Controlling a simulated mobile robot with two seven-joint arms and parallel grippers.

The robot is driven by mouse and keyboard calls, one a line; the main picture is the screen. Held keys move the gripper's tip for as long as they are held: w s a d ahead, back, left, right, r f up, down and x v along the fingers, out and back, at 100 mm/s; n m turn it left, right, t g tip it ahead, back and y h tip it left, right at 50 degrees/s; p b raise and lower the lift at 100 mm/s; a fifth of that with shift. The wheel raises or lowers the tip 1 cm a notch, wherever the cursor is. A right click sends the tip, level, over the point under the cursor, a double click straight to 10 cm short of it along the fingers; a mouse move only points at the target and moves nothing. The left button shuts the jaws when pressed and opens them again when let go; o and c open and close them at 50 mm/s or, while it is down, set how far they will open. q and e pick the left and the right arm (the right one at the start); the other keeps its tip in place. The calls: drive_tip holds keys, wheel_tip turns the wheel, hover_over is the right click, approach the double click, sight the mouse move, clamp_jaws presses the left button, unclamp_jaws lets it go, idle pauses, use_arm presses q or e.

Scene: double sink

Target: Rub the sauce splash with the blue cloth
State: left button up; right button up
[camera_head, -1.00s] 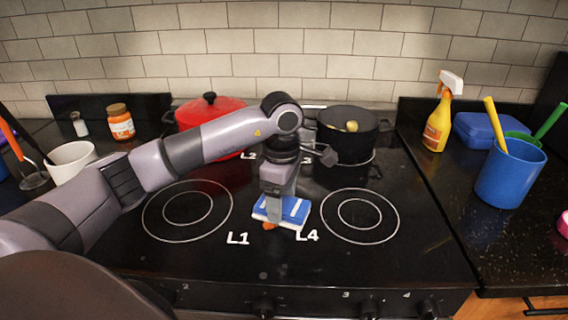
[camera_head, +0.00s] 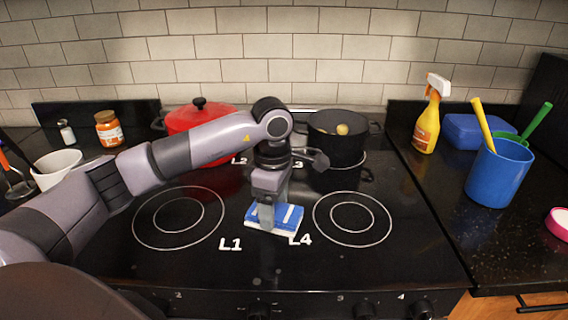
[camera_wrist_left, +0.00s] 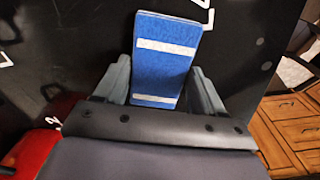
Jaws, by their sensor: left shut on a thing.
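The blue cloth (camera_head: 288,214) is a flat blue block with white stripes, lying low on the black stovetop between the L1 and L4 marks. My left gripper (camera_head: 266,220) points down from above and is shut on the cloth. In the left wrist view the cloth (camera_wrist_left: 165,60) sits between the two fingers of my left gripper (camera_wrist_left: 165,85). No sauce splash shows on the stovetop; the area under the cloth and gripper is hidden. My right gripper is out of view.
A red pot (camera_head: 200,117) and a black pot (camera_head: 338,140) stand on the back burners. On the right counter are a spray bottle (camera_head: 428,115), a blue box (camera_head: 464,131) and a blue utensil cup (camera_head: 497,174). The front burners are bare.

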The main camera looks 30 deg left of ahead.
use_arm(q)
wheel_tip(320, 180, up, 4)
drive_tip(key=shift+s+a+f+p, duration=0.1)
drive_tip(key=shift+p, duration=0.7)
wheel_tip(320, 180, up, 2)
drive_tip(key=shift+r+p, duration=0.15)
drive_tip(key=shift+p, duration=0.6)
drive_tip(key=shift+r, duration=1.1)
